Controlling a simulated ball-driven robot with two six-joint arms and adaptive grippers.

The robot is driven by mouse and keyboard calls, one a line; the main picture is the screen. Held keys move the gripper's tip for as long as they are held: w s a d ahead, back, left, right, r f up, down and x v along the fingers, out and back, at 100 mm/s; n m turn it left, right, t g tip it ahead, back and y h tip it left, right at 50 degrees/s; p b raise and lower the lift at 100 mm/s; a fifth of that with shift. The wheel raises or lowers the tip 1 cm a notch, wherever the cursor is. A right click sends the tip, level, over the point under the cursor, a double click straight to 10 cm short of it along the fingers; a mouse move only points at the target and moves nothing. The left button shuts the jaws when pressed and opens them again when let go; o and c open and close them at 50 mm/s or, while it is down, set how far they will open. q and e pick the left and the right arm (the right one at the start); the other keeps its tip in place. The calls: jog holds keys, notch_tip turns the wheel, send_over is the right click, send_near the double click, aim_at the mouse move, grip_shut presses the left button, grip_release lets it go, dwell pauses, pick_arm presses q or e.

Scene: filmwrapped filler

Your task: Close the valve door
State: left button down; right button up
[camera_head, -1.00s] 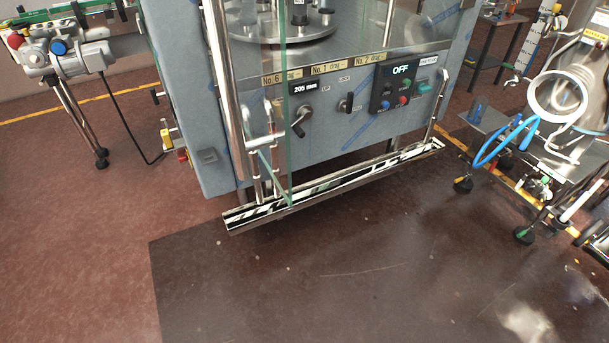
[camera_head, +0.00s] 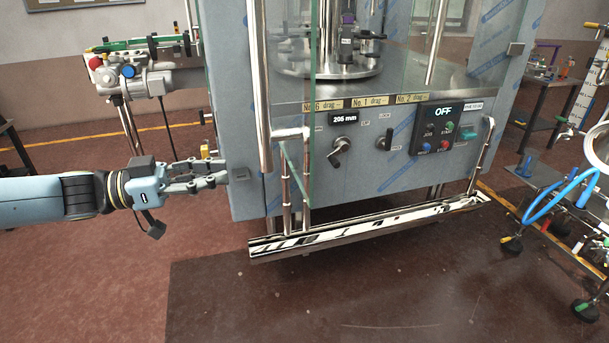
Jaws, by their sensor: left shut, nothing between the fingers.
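The valve door appears to be the clear glass panel (camera_head: 285,60) at the front left of the grey filling machine (camera_head: 235,110). It stands out from the machine front, ajar, with its edge toward me. A vertical metal bar (camera_head: 260,90) runs along its left side, and its lower corner hangs above the metal step. My left gripper (camera_head: 222,178) comes in from the left with its fingers together and empty. It points right, beside the machine's left side, below and left of the door. I cannot tell whether it touches the machine. My right gripper is out of view.
A control panel (camera_head: 437,130) reading OFF and black knobs are on the machine front. A metal step (camera_head: 370,225) runs along its base. A trolley with blue hose (camera_head: 550,205) stands at the right. A motor unit (camera_head: 135,78) stands at the left. The front floor is clear.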

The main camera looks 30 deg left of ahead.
aim_at(308, 162)
pick_arm(q)
jog(key=p+x, duration=0.1)
jog(key=x, duration=1.2)
jog(key=shift+r, duration=0.15)
jog(key=shift+w+d, duration=0.25)
jog(key=shift+d, duration=0.05)
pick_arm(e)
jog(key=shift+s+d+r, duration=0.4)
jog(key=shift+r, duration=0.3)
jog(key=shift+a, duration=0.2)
pick_arm(q)
jog(key=shift+p, duration=0.3)
